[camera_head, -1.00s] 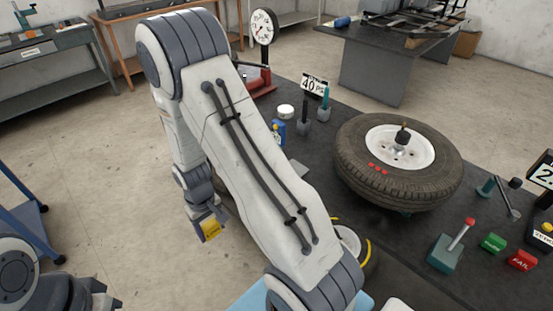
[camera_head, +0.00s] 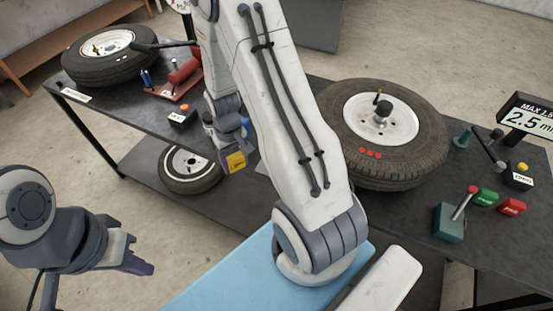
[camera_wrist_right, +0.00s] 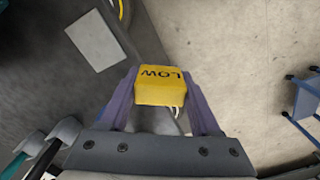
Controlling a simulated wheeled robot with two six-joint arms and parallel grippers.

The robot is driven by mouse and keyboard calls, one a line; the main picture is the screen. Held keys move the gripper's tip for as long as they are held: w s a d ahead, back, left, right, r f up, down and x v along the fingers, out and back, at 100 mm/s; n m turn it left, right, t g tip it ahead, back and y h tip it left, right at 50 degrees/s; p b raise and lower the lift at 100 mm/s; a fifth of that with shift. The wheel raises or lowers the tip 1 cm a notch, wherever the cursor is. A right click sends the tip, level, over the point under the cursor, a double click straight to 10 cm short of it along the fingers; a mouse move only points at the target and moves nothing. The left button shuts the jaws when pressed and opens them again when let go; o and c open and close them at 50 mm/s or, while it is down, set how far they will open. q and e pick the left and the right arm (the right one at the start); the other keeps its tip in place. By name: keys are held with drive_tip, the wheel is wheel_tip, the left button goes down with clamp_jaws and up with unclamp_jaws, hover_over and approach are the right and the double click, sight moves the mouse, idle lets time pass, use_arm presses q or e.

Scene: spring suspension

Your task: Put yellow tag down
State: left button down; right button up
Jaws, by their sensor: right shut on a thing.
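The yellow tag (camera_head: 235,161), a small block, is held between the fingers of my right gripper (camera_head: 229,148) near the front edge of the dark table (camera_head: 330,95). In the right wrist view the tag (camera_wrist_right: 161,86) reads "LOW" and sits between both purple fingers of my right gripper (camera_wrist_right: 163,100). A pale flat plate (camera_wrist_right: 96,40) lies on a dark surface beyond it, apart from the tag. My left gripper (camera_head: 135,262) hangs over the floor at the lower left, away from the tag; its fingers overlap in view.
A large tyred wheel (camera_head: 410,150) lies on the table at right, another (camera_head: 105,55) at upper left. A red tool (camera_head: 182,75) and a black box with an orange button (camera_head: 183,116) lie between. A wheel (camera_head: 190,170) is on the lower shelf. A lever box (camera_head: 449,222) stands at right.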

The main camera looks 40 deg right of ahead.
drive_tip(key=s+d+r+m, duration=0.3)
drive_tip(key=d, duration=0.8)
wheel_tip(320, 180, down, 5)
drive_tip(key=shift+w+r+p, duration=0.1)
drive_tip(key=shift+r+p, duration=0.1)
drive_tip(key=shift+p, duration=0.55)
wheel_tip(320, 180, down, 5)
drive_tip(key=shift+r+p, duration=0.2)
drive_tip(key=shift+p, duration=0.3)
drive_tip(key=shift+f, duration=0.1)
drive_tip(key=shift+f, duration=0.1)
drive_tip(key=shift+f, duration=0.15)
drive_tip(key=o, duration=1.3)
